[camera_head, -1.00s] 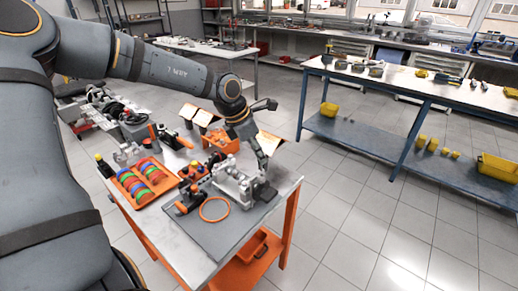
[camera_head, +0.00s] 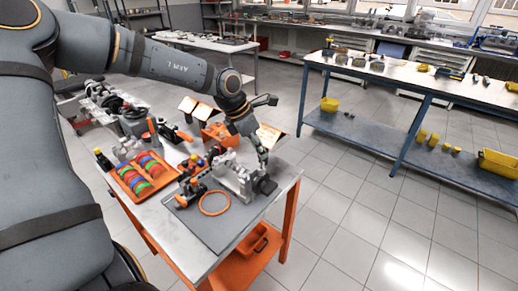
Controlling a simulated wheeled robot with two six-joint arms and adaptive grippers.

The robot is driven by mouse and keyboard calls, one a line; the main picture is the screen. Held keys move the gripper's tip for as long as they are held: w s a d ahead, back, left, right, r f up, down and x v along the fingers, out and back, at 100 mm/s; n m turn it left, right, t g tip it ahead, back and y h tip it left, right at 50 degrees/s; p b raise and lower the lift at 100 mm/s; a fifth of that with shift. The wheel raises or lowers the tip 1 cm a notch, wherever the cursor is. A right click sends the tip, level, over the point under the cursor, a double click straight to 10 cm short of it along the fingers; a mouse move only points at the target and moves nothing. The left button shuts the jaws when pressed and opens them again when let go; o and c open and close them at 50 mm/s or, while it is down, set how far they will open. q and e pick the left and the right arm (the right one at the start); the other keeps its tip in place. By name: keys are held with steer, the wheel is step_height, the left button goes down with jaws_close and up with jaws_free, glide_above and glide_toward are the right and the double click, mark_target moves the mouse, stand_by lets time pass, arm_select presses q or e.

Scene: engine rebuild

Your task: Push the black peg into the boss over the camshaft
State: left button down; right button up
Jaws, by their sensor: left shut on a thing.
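My left gripper (camera_head: 262,155) reaches down from the upper left over the right end of the grey engine block (camera_head: 232,177) on the work table. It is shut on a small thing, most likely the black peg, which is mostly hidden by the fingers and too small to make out. The boss and the camshaft cannot be told apart from the rest of the block at this size. A black part (camera_head: 265,186) sits at the block's right end, just below the fingers. My right gripper is not in view.
An orange tray (camera_head: 121,187) with coloured rings stands at the table's left. An orange ring (camera_head: 214,203) lies on the grey mat (camera_head: 222,232) in front of the block. Orange bins and small parts stand behind it. The mat's front is clear.

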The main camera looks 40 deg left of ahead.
mark_target(259, 158)
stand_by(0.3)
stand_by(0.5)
arm_select(q)
steer(key=shift+f+b, duration=0.5)
steer(key=shift+b, duration=0.2)
steer(key=shift+f+b, duration=1.6)
steer(key=shift+f, duration=0.05)
stand_by(0.9)
steer(key=c, duration=1.4)
jaws_free()
steer(key=shift+c, duration=0.2)
steer(key=shift+r, duration=0.2)
steer(key=shift+r+p, duration=0.95)
steer(key=shift+r, duration=0.4)
